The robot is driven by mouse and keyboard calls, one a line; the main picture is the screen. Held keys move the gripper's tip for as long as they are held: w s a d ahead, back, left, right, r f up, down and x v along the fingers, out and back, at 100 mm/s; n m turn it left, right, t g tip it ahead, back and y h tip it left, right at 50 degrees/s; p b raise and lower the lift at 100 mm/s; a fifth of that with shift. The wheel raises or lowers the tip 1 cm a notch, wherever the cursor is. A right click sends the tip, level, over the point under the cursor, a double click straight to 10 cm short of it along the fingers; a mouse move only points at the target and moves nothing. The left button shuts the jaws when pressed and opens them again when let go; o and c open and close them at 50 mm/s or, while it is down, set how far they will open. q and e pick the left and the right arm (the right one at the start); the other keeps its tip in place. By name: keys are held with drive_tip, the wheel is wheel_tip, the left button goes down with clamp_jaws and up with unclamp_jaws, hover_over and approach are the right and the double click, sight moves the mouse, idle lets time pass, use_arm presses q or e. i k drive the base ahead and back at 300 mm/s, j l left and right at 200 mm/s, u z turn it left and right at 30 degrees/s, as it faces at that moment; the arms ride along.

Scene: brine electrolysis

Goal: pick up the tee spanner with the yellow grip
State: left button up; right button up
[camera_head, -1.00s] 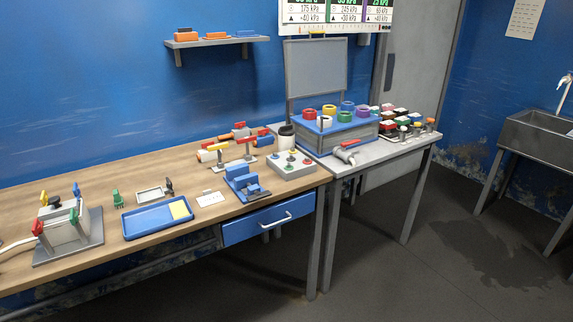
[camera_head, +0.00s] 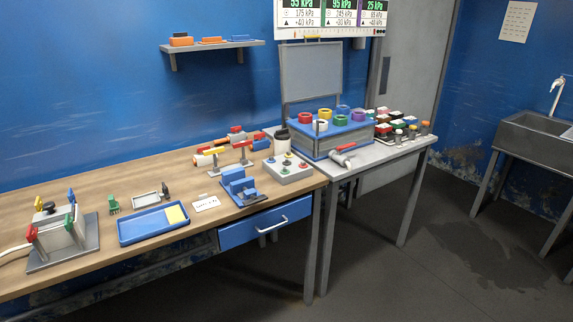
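The tee spanner with the yellow grip (camera_head: 214,152) stands upright towards the back of the wooden bench, its yellow crossbar on top of a thin dark stem. A similar tee spanner with a red grip (camera_head: 243,144) stands just to its right. Both stems appear to end at a low grey base; how they sit in it is too small to tell. Neither of my grippers shows in the head view, and nothing touches the spanner.
Orange and red pipe parts (camera_head: 238,134) lie behind the spanners. A blue fixture (camera_head: 238,188) and a grey button box (camera_head: 288,170) stand in front and to the right. A blue tray (camera_head: 130,238) lies at the front left. Bare wood (camera_head: 110,180) lies to the left.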

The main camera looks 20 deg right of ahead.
sight(216, 168)
drive_tip(key=i+j+u, duration=0.1)
drive_tip(key=i, duration=0.4)
drive_tip(key=i+j+u, duration=0.1)
drive_tip(key=i, duration=0.4)
drive_tip(key=j, duration=0.1)
